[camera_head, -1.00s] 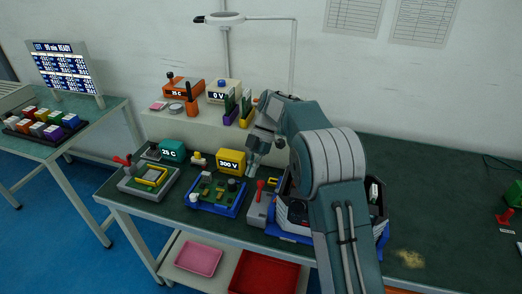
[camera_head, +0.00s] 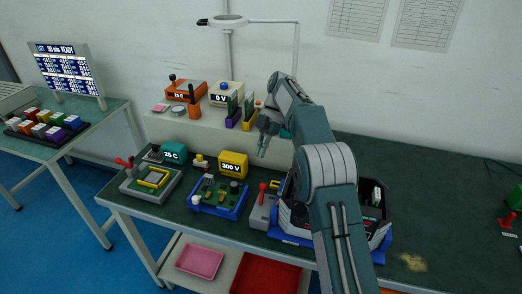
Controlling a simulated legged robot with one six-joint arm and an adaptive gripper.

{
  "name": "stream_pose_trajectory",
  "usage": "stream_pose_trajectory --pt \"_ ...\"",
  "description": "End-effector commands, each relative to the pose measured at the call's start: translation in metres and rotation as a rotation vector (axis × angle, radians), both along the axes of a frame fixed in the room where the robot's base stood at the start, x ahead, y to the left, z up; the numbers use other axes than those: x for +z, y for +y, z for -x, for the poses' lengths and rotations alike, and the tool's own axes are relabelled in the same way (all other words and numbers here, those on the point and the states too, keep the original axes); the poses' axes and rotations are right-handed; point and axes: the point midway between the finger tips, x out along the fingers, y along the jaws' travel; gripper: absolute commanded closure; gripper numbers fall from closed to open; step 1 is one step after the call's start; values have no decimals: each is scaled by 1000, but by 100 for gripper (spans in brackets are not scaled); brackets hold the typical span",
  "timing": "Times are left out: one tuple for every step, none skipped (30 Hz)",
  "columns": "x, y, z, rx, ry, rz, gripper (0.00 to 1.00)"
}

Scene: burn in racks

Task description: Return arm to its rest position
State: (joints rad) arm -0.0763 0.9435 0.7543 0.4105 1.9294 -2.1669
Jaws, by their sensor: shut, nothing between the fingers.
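My arm reaches up from the bottom of the view over the green bench (camera_head: 440,215). My gripper (camera_head: 261,155) is shut and empty, pointing down above the bench in front of the raised white shelf (camera_head: 190,128). It hangs to the right of the yellow 300 V box (camera_head: 233,165) and above the grey fixture with the red lever (camera_head: 262,208). It appears to touch nothing. My forearm partly covers the blue-and-dark bin (camera_head: 375,235) behind it.
A blue tray with a green board (camera_head: 218,196) and a grey fixture with a yellow frame (camera_head: 152,181) stand left. A lamp arm (camera_head: 258,20) rises behind the shelf. The right of the bench is mostly clear, with a red-handled item (camera_head: 505,222).

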Motion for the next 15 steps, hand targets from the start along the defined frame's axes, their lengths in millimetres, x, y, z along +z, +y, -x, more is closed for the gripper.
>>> stream_pose_trajectory --pt "0 0 0 0 0 0 100" --pt "0 0 0 0 0 0 100" --pt "0 0 0 0 0 0 100" --pt "0 0 0 0 0 0 100" --pt "0 0 0 0 0 0 100" --pt "1 0 0 -3 -1 1 100" --pt "2 -1 1 -8 -3 5 100" --pt "5 -1 2 -19 -4 11 100" --pt "10 -3 3 -41 -9 25 100" --pt "15 -4 5 -64 -11 40 100" --pt "21 -5 8 -93 -14 57 100" --pt "30 -7 12 -139 -20 84 100" --pt "37 -9 15 -178 -24 108 100" --pt "44 -11 20 -220 -28 132 100" --pt "53 -14 25 -277 -34 161 100"
